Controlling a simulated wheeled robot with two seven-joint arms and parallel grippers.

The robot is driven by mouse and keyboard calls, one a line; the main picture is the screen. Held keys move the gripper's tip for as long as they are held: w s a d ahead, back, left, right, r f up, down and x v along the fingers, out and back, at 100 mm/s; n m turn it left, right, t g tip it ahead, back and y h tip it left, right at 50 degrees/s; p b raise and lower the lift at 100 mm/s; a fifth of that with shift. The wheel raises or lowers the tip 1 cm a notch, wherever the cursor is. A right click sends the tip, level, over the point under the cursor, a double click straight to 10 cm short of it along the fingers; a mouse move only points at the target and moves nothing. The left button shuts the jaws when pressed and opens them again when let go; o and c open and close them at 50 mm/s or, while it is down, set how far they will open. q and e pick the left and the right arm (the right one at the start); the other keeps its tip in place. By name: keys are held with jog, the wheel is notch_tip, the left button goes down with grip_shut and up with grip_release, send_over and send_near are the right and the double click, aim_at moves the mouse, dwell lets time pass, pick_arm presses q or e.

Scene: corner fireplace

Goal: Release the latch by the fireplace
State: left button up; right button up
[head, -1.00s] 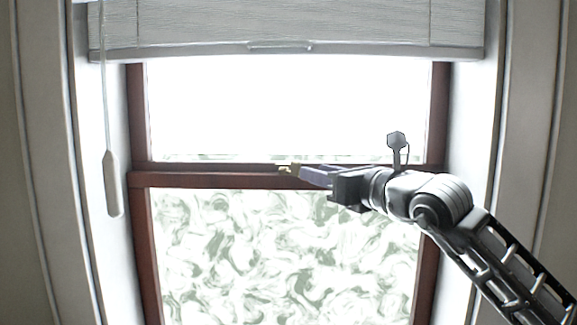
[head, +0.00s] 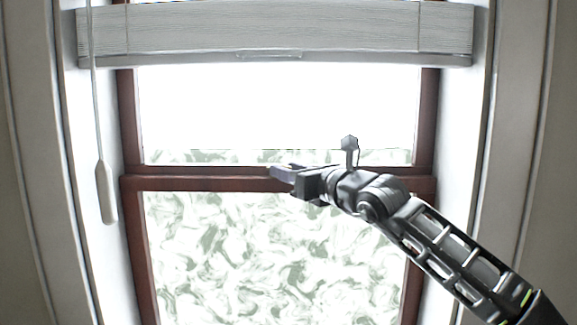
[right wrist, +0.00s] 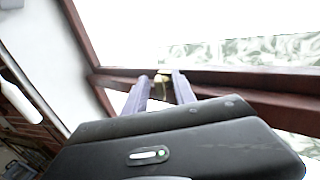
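The latch (right wrist: 162,76) is a small brass-yellow piece on the dark red-brown middle rail (head: 200,184) of the window. In the right wrist view it shows at the tips of my right gripper, between the two fingers; I cannot tell whether they touch it. The right gripper (head: 274,170) reaches in from the right in the head view and hides the latch there. Its fingers stand apart in the right wrist view (right wrist: 160,84), with a gap between them. My left gripper is not in view.
A pale blind (head: 270,30) hangs across the top of the window. Its cord with a grey-white handle (head: 106,192) hangs at the left. White side walls (head: 455,130) flank the window. The lower pane (head: 240,260) shows a green-white swirled pattern. No fireplace is visible.

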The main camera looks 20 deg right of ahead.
jog(key=shift+c, duration=0.3)
grip_shut()
dwell(0.3)
